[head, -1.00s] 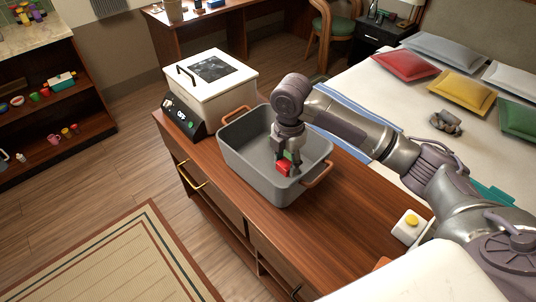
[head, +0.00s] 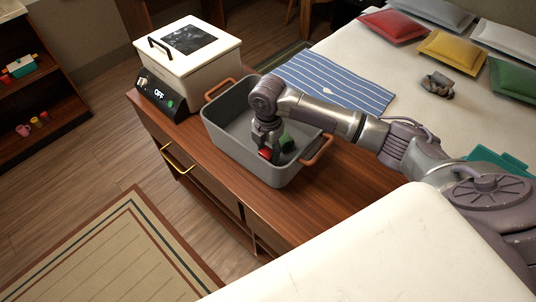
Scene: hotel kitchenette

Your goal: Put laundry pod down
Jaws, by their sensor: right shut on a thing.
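The laundry pod appears to be the small red piece (head: 265,154) at the fingertips of my right gripper (head: 267,146). My right gripper reaches down inside a grey rectangular bin (head: 225,138) and is shut on the pod. A green piece (head: 287,143) shows just right of the fingers; I cannot tell whether it is part of the pod or separate. The fingers hide part of the pod, and I cannot tell if it touches the bin floor. My left gripper is not in view.
The bin, with copper-coloured handles (head: 317,150), stands on a wooden cabinet (head: 212,162). A white lidded appliance (head: 195,72) with a panel reading OFF is close at its left. A bed with a blue striped cloth (head: 335,82) lies behind.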

